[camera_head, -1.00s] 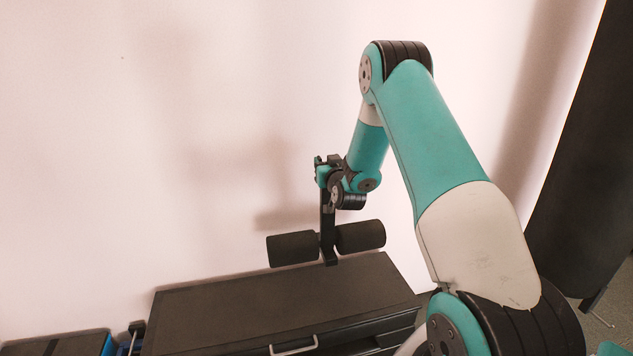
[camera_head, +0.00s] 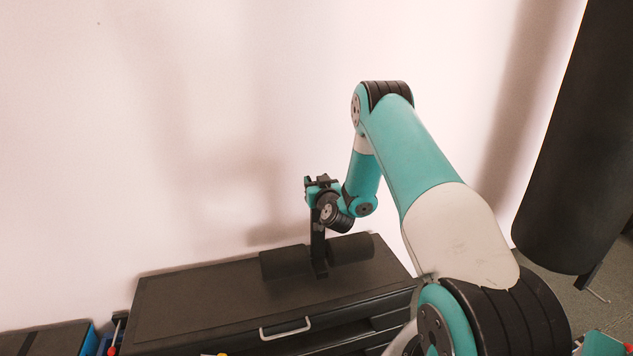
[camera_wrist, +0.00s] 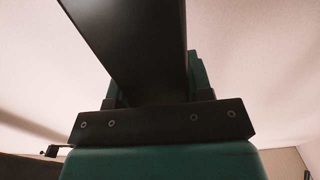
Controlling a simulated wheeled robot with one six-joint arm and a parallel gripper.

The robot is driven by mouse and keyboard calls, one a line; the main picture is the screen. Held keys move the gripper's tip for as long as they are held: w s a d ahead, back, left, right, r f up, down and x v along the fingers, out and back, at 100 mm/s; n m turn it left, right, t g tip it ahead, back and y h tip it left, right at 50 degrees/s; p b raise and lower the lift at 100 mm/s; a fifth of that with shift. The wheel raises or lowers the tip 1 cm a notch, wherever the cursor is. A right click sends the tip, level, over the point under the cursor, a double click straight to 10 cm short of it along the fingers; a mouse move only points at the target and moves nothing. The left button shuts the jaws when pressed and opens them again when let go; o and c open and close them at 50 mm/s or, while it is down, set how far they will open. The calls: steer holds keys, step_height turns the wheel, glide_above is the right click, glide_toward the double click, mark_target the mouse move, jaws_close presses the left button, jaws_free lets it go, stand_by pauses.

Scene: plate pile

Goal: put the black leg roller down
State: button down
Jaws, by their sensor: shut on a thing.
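The black leg roller (camera_head: 287,262) has two dark padded cylinders on a flat upright bar. In the head view it is upright, low over the right part of the black cabinet top (camera_head: 190,297); whether its foot touches the top I cannot tell. My gripper (camera_head: 318,200) is above it, shut on the upper end of the bar. In the wrist view the dark bar (camera_wrist: 130,45) rises out of the jaws and covers much of the picture. The rollers are out of that view.
The cabinet has a pale handle (camera_head: 286,329) on its front. Its top is bare left of the roller. A pale wall stands close behind. A lower dark lid with a blue edge (camera_head: 90,340) is at the lower left.

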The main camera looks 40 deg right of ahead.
steer(key=shift+d+f+b, duration=0.1)
steer(key=shift+f+b, duration=0.8)
steer(key=shift+f, duration=0.85)
steer(key=c, duration=0.5)
jaws_free()
steer(key=shift+f, duration=0.2)
